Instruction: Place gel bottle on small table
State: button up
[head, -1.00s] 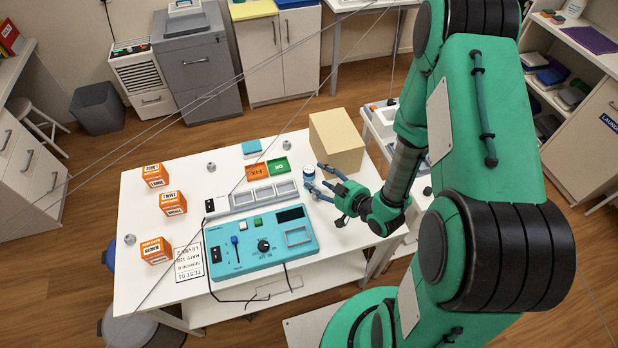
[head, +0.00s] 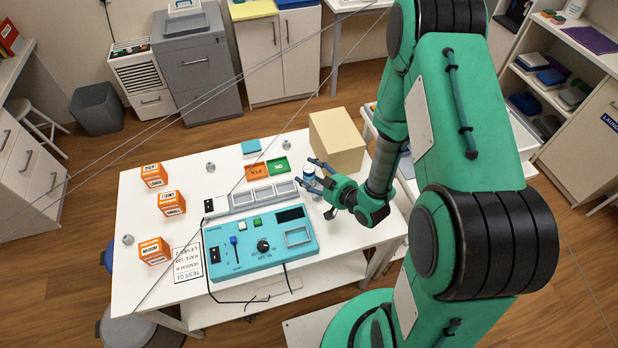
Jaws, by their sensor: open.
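A small bottle with a white cap and blue body (head: 308,173), likely the gel bottle, stands upright on the white table (head: 140,215), near the right end of the turquoise control panel. My gripper (head: 306,172) is open, with a finger on either side of the bottle. I cannot tell whether the fingers touch it. A lower white stand (head: 367,124), which may be the small table, shows at the right behind my arm. My arm hides most of it.
A tan box (head: 337,140) stands just behind the bottle. The turquoise control panel (head: 225,262) lies left of my gripper. Orange cubes (head: 172,203) sit at the table's left. Orange and green cards (head: 278,165) lie behind the panel.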

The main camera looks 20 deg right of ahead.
aim_at(313, 170)
dwell(0.3)
jog(key=c, duration=1.1)
jog(key=shift+c, duration=0.2)
jog(key=shift+r, duration=0.1)
jog(key=shift+r+p, duration=0.3)
jog(key=shift+r, duration=0.4)
jog(key=shift+s+r+p, duration=0.2)
jog(key=shift+s+r, duration=0.1)
jog(key=shift+r, duration=0.25)
jog(key=shift+s+r+p, duration=0.2)
jog(key=shift+s+r, duration=0.05)
jog(key=shift+r, duration=0.3)
jog(key=s, duration=0.5)
jog(key=s+r, duration=0.1)
jog(key=s, duration=0.4)
jog(key=s+p, duration=0.1)
jog(key=s, duration=0.4)
jog(key=shift+d+r, duration=0.1)
jog(key=shift+r, duration=0.05)
jog(key=shift+c, duration=0.2)
jog(key=shift+w, duration=0.1)
